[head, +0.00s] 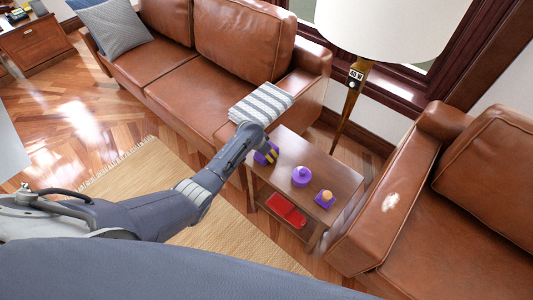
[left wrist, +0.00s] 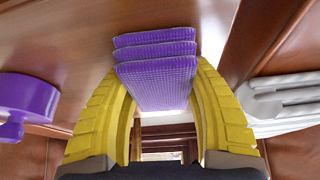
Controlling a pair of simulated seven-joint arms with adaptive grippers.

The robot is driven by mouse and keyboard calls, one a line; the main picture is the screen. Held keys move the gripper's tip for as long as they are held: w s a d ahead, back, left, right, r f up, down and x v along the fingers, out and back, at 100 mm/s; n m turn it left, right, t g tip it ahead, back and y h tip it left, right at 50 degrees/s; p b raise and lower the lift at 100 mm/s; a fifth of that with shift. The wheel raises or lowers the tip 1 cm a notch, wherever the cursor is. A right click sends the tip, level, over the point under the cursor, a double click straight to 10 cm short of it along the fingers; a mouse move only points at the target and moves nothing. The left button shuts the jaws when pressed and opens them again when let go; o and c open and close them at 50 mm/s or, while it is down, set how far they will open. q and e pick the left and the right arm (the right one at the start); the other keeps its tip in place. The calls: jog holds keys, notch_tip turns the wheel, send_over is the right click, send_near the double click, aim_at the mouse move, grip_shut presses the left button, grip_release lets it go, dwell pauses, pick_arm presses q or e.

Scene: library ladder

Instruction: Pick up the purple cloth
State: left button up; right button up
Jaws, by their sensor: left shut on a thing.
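The purple cloth (left wrist: 155,80) is a folded, textured stack of several layers. In the left wrist view it sits between the two yellow fingers of my left gripper (left wrist: 163,110), which is shut on it. In the head view my left gripper (head: 268,155) is at the left end of the small wooden side table (head: 298,148), and a bit of the purple cloth (head: 260,158) shows beside its fingers. Most of the cloth is hidden there by the gripper. I cannot tell whether it still touches the tabletop. My right gripper is not in view.
A purple lidded pot (head: 301,177) and a purple stand with an orange ball (head: 325,198) are on the tabletop. A red object (head: 286,210) lies on the lower shelf. A striped blanket (head: 262,104) is on the sofa arm behind. A floor lamp (head: 352,85) stands behind the table.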

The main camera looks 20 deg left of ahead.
pick_arm(q)
jog(key=shift+c, duration=0.9)
notch_tip(320, 180, up, 20)
dwell(0.3)
jog(key=o, duration=0.5)
jog(key=c, duration=0.4)
jog(key=shift+d, duration=0.15)
